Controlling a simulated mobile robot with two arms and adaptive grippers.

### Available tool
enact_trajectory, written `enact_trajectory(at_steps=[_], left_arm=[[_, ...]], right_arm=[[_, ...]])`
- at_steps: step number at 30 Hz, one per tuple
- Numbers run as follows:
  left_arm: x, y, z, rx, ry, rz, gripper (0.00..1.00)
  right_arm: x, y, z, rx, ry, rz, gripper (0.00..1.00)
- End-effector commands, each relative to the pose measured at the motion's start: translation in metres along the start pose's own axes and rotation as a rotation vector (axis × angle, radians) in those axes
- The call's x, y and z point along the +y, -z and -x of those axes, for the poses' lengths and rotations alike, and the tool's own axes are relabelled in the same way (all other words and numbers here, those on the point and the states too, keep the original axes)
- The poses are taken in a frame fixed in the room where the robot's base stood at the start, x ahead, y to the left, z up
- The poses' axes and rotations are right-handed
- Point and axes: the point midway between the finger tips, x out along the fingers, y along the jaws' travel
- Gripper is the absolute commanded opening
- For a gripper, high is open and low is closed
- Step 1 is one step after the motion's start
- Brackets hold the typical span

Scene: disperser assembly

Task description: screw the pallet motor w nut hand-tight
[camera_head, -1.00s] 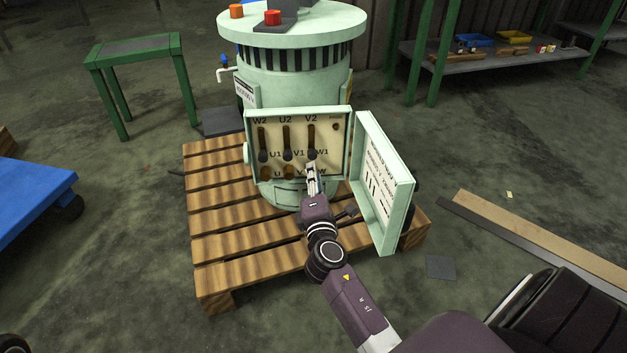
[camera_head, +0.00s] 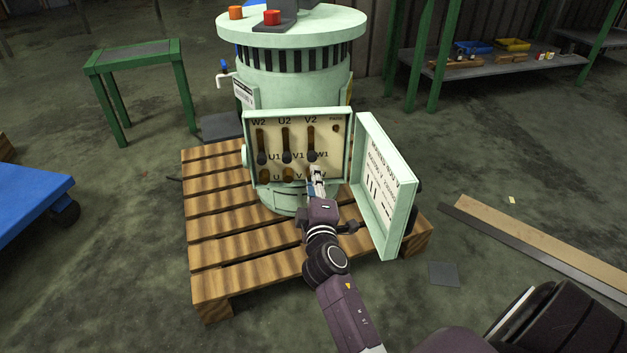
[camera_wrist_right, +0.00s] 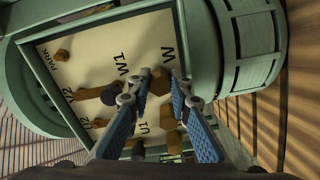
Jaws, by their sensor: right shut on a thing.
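The pallet motor (camera_head: 295,75) is a pale green upright cylinder with an open terminal box (camera_head: 352,150) on its front. Inside is a cream panel marked W2, U2, V2 above and U1, V1, W1 below, with brass bars and dark knobs. My right gripper (camera_head: 317,174) is at the panel's lower right, by the W terminal. In the right wrist view its blue-padded fingers (camera_wrist_right: 162,80) are closed around a brown W nut (camera_wrist_right: 160,83) beside the letter W. In the head view the gripper hides that nut. My left gripper is not in view.
The open box door (camera_head: 385,190) stands close to the right of my right arm. The motor stands on a wooden pallet (camera_head: 215,220). A green stand (camera_head: 135,48), a blue cart (camera_head: 30,205) and a shelf (camera_head: 490,62) are farther off.

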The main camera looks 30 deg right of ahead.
Motion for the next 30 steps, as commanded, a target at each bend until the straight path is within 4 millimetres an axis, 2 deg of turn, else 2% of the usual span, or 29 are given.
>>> enact_trajectory(at_steps=[11, 12, 17, 26, 30], left_arm=[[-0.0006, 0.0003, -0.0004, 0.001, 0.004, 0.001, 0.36], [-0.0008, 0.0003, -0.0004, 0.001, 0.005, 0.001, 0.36], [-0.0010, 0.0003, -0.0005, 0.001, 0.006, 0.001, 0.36], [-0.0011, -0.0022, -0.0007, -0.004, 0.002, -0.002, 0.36], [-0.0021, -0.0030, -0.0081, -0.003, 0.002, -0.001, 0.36]], right_arm=[[-0.0011, -0.0017, 0.0002, -0.004, 0.002, -0.007, 0.00], [-0.0011, -0.0018, 0.0002, -0.004, 0.002, -0.007, 0.20], [-0.0009, -0.0013, 0.0001, -0.003, 0.002, -0.006, 0.36], [-0.0004, -0.0005, 0.0001, -0.001, 0.002, 0.007, 0.36], [0.0021, -0.0002, 0.0000, 0.000, 0.002, 0.136, 0.36]])
